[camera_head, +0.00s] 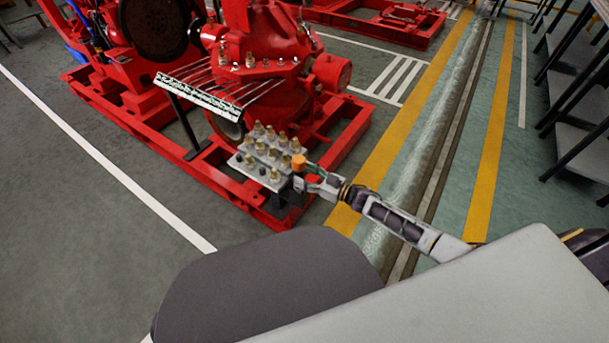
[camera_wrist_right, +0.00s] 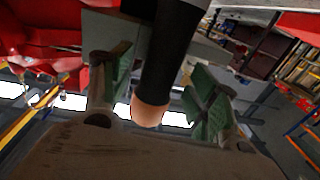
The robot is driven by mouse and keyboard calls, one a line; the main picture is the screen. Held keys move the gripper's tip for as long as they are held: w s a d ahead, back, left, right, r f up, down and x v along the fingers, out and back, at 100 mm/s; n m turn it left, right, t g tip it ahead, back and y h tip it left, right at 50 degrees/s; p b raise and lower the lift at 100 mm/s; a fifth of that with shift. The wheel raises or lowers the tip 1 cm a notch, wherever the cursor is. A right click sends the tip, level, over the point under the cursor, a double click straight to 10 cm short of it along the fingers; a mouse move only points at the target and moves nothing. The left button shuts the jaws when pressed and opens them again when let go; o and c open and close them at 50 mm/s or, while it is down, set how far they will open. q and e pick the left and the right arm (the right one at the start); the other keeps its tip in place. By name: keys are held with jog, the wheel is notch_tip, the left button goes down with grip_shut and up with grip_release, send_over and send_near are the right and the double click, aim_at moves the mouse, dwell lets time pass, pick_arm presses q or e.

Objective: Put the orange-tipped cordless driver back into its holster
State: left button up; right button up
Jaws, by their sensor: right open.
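The driver shows in the head view as a small orange tip (camera_head: 298,162) at the right edge of a grey fixture plate. In the right wrist view its black body (camera_wrist_right: 168,55) comes in from the top and ends in a rounded orange tip (camera_wrist_right: 150,113). My right gripper (camera_head: 311,181) is open at the driver. In the right wrist view its green-padded fingers (camera_wrist_right: 160,92) stand on either side of the driver, with a gap visible to each. I cannot make out the holster for certain, and the driver's other end is out of view. My left gripper is not in view.
The grey plate (camera_head: 248,172) carries several brass fittings on a stand beside the red pumpset (camera_head: 270,90). A rack of rods (camera_head: 205,98) stands to its left. Floor with yellow stripes (camera_head: 395,140) lies open to the right. Dark shelving (camera_head: 575,80) stands at far right.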

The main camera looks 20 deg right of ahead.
jog(key=v, duration=1.1)
jog(key=shift+d, duration=0.2)
jog(key=shift+a+r, duration=0.1)
jog(key=shift+a, duration=0.05)
dwell(0.5)
